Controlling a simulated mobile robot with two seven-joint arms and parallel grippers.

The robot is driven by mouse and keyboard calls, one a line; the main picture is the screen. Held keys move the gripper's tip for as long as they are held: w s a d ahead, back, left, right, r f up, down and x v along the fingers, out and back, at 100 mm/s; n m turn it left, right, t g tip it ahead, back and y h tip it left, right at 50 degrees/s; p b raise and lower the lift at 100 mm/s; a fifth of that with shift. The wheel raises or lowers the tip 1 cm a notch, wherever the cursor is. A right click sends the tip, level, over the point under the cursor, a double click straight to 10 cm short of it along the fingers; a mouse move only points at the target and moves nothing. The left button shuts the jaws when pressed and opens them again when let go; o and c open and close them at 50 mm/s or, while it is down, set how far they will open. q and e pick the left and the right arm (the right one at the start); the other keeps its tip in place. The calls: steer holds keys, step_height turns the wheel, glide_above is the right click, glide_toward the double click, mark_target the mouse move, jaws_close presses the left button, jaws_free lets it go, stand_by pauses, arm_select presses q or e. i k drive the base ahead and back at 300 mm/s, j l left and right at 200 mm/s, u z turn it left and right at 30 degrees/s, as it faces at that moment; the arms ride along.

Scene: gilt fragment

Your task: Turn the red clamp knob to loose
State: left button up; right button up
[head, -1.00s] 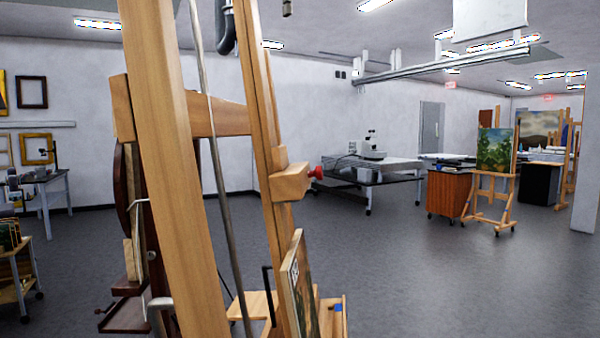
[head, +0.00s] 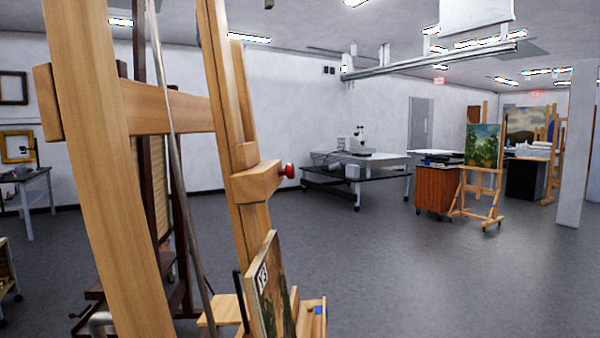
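The red clamp knob (head: 287,171) sticks out to the right from a wooden clamp block (head: 256,183) on the upright mast of a large wooden easel (head: 100,180) close in front of me. I see the easel from the side. Whether the knob is tight or loose does not show. A painting (head: 270,290) stands low on the easel, turned nearly edge-on, with its top below the clamp block. Neither of my grippers is in view.
Open grey floor (head: 400,270) lies right of the easel. Farther back are a table with a microscope (head: 358,142), a wooden cabinet (head: 434,190) and a small easel with a landscape painting (head: 483,146). A white pillar (head: 577,145) stands at right.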

mark_target(289, 171)
steer(key=k+l, duration=0.15)
steer(key=l, duration=0.15)
steer(key=k+l+u, duration=0.1)
steer(key=l, duration=0.2)
steer(key=k+l, duration=0.2)
steer(key=l+u, duration=0.1)
steer(key=l, duration=0.4)
steer(key=k+l+u, duration=0.15)
steer(key=l, duration=0.35)
steer(key=i+l, duration=0.1)
steer(key=l, duration=0.2)
steer(key=i+l+u, duration=0.15)
steer(key=l, duration=0.5)
steer(key=i+l+u, duration=0.35)
steer(key=i+l, duration=0.55)
steer(key=i, duration=0.3)
